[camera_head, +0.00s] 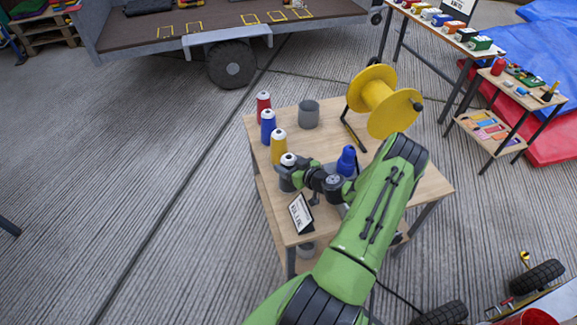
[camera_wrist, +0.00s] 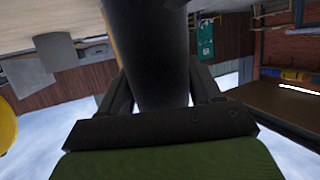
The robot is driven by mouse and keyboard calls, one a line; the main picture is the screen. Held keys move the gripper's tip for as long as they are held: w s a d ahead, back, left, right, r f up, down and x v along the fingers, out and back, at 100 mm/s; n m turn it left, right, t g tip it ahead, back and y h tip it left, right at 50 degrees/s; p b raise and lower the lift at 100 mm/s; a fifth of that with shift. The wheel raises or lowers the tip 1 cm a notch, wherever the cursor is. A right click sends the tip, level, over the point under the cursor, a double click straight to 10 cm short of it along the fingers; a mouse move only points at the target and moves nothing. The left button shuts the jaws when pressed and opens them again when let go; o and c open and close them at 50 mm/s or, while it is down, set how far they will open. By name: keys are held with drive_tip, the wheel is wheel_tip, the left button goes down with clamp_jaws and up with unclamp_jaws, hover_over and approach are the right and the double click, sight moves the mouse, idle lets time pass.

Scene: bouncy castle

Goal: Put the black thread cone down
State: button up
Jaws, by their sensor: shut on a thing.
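The black thread cone (camera_head: 286,183) with its white top is upright at the left side of the wooden table (camera_head: 318,149), in line with the other cones. My gripper (camera_head: 298,177) is shut around it from the right. In the wrist view the dark cone (camera_wrist: 148,55) stands between my two fingers, with its top and base out of frame. Whether its base touches the tabletop cannot be told, since my gripper and arm cover part of it.
Red (camera_head: 263,105), blue (camera_head: 268,126) and yellow (camera_head: 278,146) cones stand in a row behind it. A grey cup (camera_head: 308,113), a blue bottle-like object (camera_head: 347,161) and a yellow reel (camera_head: 382,101) are on the table. A small sign (camera_head: 300,213) stands close in front.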

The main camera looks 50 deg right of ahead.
drive_tip(key=o, duration=1.2)
drive_tip(key=shift+f, duration=0.1)
drive_tip(key=shift+o, duration=0.2)
